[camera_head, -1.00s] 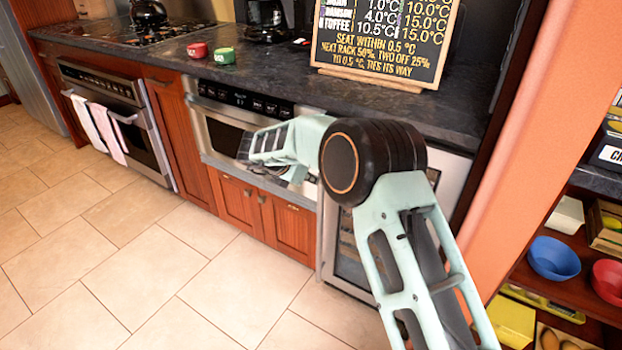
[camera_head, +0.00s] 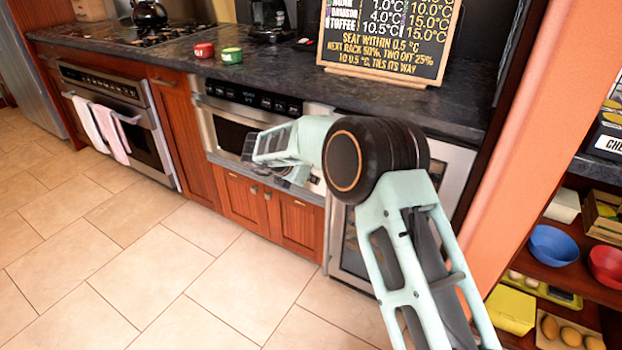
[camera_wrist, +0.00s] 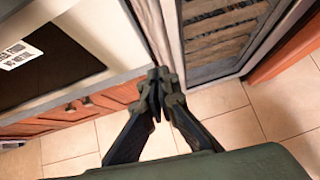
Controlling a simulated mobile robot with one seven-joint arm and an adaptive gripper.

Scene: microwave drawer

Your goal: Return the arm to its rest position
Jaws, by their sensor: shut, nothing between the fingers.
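My arm (camera_head: 405,255) is raised in front of the counter, its elbow bent, with the forearm pointing away towards the microwave drawer (camera_head: 226,131). Behind the fingertips are the edge between the cabinet front and the glass-doored cooler (camera_wrist: 225,35). The gripper appears apart from both. The microwave drawer front appears shut.
An oven (camera_head: 115,115) with towels stands at left. Shelves with a blue bowl (camera_head: 553,246) and a red bowl (camera_head: 606,266) stand at right. The tiled floor (camera_head: 170,270) is clear.

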